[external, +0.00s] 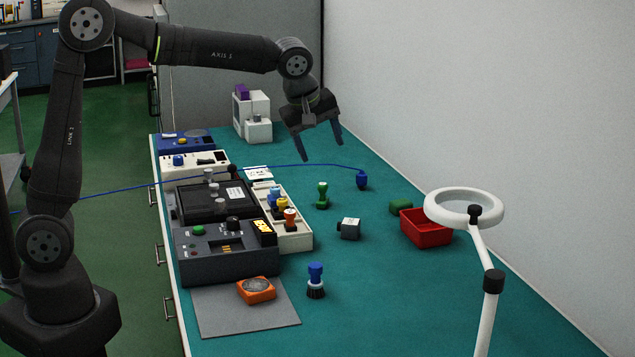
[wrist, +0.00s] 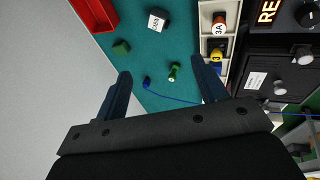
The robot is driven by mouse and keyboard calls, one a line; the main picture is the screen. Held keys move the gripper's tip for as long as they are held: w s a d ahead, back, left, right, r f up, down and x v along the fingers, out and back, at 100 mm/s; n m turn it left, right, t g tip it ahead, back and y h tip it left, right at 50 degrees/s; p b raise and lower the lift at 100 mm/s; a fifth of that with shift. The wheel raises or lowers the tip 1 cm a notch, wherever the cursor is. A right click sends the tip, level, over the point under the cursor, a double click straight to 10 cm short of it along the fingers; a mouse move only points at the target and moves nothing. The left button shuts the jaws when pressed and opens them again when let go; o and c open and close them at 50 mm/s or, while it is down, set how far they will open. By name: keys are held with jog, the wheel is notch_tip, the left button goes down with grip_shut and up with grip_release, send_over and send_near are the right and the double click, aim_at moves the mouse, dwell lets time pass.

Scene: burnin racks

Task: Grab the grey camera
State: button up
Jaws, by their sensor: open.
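My gripper (external: 320,148) is open and empty, high above the far part of the bench, apart from the camera. Its two dark blue fingers (wrist: 164,82) stand wide apart in the wrist view, with the camera beyond their tips.
A green stamp-like object (external: 322,196) and a blue plug on a cable (external: 361,180) stand near the camera. A red bin (external: 427,229), a green block (external: 400,206) and a magnifier lamp (external: 490,282) are to the right. A white tray (external: 297,240) and dark equipment (external: 227,262) are left.

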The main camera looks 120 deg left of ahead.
aim_at(349, 221)
jog(key=s+a+f+n+t+h, duration=0.35)
jog(key=a+f+n, duration=0.35)
jog(key=n, duration=0.4)
jog(key=shift+n, duration=0.3)
jog(key=x, duration=0.3)
jog(key=a+x, duration=0.1)
jog(key=x, duration=0.7)
jog(key=shift+a, duration=0.45)
jog(key=shift+d+x, duration=0.2)
jog(key=shift+x, duration=2.5)
jog(key=shift+s, duration=0.1)
jog(key=c, duration=1.1)
